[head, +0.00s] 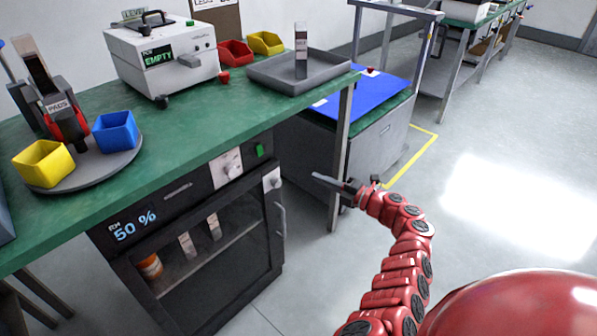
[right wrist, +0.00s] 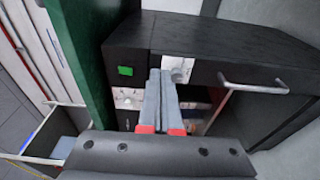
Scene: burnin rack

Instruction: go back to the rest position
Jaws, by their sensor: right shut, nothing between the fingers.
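My right gripper (head: 320,178) is at the end of my red segmented arm, in front of the bench and right of the black cabinet. Its grey fingers are together and hold nothing. In the right wrist view the shut fingers (right wrist: 160,74) point toward the cabinet's knob and front, apart from it as far as I can tell. My left gripper does not show in the head view.
The black cabinet (head: 192,193) under the green bench (head: 200,133) reads 50 % and has a glass door with a handle (head: 281,220). A grey tray (head: 270,78) sits near the bench corner. A blue-topped cart (head: 385,97) stands behind. Open floor (head: 480,150) lies to the right.

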